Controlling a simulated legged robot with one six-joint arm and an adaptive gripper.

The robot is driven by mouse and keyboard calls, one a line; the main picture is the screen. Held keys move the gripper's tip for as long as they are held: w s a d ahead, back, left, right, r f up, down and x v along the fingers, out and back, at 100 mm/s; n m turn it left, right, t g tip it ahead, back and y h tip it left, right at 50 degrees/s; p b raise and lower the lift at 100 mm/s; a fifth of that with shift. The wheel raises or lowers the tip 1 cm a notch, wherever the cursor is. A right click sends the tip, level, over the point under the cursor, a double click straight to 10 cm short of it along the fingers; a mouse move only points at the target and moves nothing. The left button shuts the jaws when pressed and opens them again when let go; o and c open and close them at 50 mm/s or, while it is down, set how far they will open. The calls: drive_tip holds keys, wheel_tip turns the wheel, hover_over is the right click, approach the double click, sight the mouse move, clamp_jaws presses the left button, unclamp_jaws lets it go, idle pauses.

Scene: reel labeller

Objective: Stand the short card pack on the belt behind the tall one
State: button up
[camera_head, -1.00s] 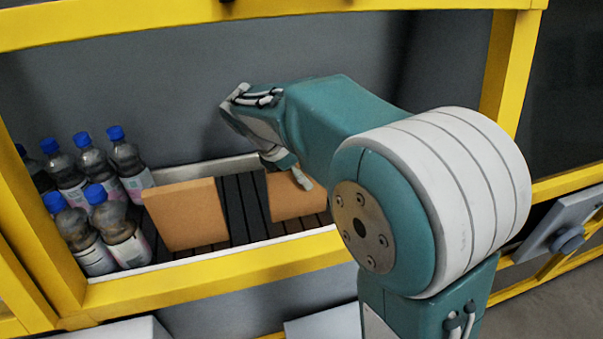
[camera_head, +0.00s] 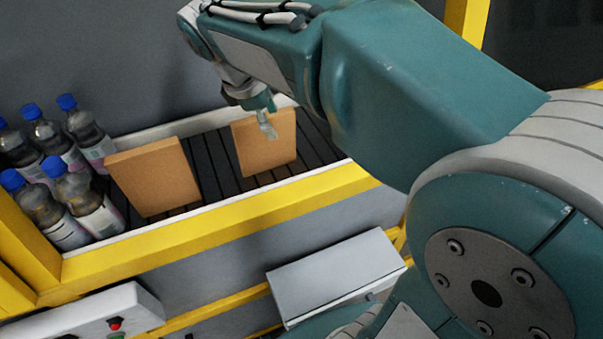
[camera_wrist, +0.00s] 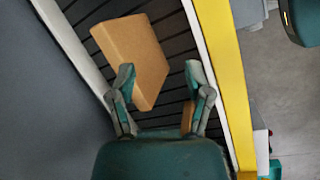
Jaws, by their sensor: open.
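Two brown card packs stand on the dark slatted belt (camera_head: 207,168). The left pack (camera_head: 155,176) looks the taller, beside the bottles; the right pack (camera_head: 262,146) looks shorter. My gripper (camera_head: 264,122) is open at the right pack, with a finger overlapping its face in the head view. In the wrist view, one pack (camera_wrist: 137,48), apparently the shorter, lies beyond the open fingers (camera_wrist: 160,75), partly behind the left fingertip. A sliver of another brown pack (camera_wrist: 186,118) shows beside the right finger. Contact with either pack cannot be told.
Several blue-capped bottles (camera_head: 70,170) stand at the belt's left end. A yellow rail (camera_head: 215,225) runs along the front and a grey wall (camera_head: 130,55) behind. A grey box (camera_head: 335,275) and a button console (camera_head: 105,315) sit below the rail. Belt between the packs is clear.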

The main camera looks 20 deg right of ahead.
drive_tip(key=s+f+m+t+y, duration=0.2)
drive_tip(key=s+m, duration=0.4)
drive_tip(key=s, duration=0.1)
drive_tip(key=s+d+f+m+t+y, duration=0.1)
drive_tip(key=s+f+m+t, duration=0.1)
drive_tip(key=s+m, duration=0.5)
drive_tip(key=shift+s+d+f+y, duration=0.15)
drive_tip(key=shift+s+f+y, duration=0.1)
drive_tip(key=shift+f+y, duration=0.2)
idle(0.4)
